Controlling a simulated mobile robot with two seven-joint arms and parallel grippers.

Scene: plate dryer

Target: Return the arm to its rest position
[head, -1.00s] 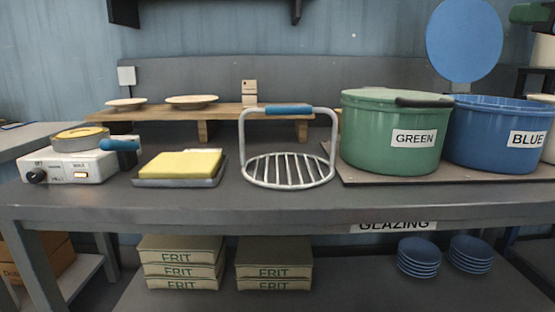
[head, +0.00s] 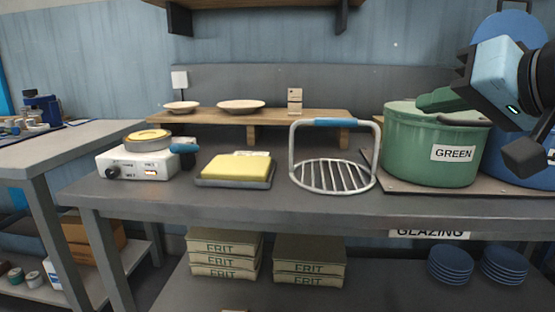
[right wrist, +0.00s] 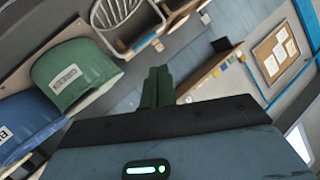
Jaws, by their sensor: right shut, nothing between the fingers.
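My right gripper (head: 424,102) comes in from the right in the head view. Its dark green fingers are shut with nothing between them and appear in front of the green pot's top edge. In the right wrist view the closed fingers (right wrist: 157,88) point away from the camera, with the green pot (right wrist: 75,78) off to their left. The green pot (head: 425,160), labelled GREEN, stands on the bench; the blue pot (head: 500,165) beside it is partly hidden by my right arm. My left gripper is not in view.
On the bench (head: 300,205) stand a wire rack with a blue handle (head: 333,176), a yellow sponge in a tray (head: 236,168) and a white hot plate (head: 135,165). Two plates (head: 241,105) sit on a raised wooden shelf (head: 222,117). A side table (head: 60,142) stands at left.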

